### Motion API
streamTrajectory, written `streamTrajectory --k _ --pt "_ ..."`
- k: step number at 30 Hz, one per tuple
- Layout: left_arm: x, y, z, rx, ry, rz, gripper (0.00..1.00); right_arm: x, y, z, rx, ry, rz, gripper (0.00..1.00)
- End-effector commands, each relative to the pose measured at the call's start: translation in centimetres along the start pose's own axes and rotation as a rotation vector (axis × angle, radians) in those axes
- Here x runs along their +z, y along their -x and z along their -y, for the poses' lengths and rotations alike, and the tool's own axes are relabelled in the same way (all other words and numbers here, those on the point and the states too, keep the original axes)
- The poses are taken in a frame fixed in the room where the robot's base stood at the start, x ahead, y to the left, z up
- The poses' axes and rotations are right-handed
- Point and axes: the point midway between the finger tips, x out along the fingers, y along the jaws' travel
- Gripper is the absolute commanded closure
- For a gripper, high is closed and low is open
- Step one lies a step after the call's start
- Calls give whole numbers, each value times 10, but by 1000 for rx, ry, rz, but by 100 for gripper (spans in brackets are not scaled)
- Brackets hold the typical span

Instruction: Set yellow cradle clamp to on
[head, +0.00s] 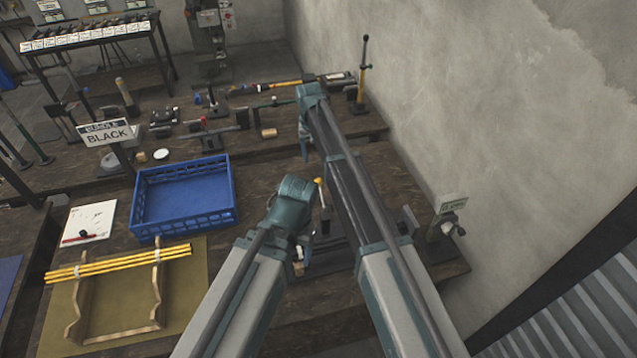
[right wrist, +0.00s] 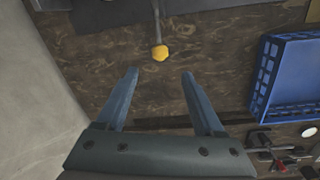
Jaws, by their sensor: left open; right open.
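A lever with a yellow knob (head: 319,182) stands up from a dark base on the bench, between my two arms. In the right wrist view its yellow knob (right wrist: 160,52) shows beyond and between my right fingertips, apart from them. I take it for the clamp's handle; its base is partly hidden by my arms. My right gripper (right wrist: 160,75) is open and empty; in the head view it (head: 305,150) points down behind the lever. My left gripper (head: 300,258) is open, just left of the lever, its fingers largely hidden by its wrist.
A blue crate (head: 185,227) stands left of my grippers. A wooden cradle (head: 82,312) holds several yellow rods (head: 120,262) on an olive mat at front left. Tools and a black-handled lever (head: 364,55) stand at the back. A concrete wall (head: 480,110) bounds the right side.

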Motion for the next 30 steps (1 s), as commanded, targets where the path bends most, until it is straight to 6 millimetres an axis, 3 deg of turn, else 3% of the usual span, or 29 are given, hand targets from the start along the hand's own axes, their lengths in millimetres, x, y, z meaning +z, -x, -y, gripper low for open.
streamTrajectory --k 1,19,24,30 --pt "-1 -13 -1 0 -1 0 26 0 -14 0 0 0 0 30" --pt "-6 -95 -8 -3 -13 0 26 0 -96 0 0 0 0 30" --pt "-6 -108 -10 -3 -12 0 26 0 -109 0 0 1 0 30" --pt "-6 -110 -10 -3 -12 0 26 0 -111 0 0 1 0 30"
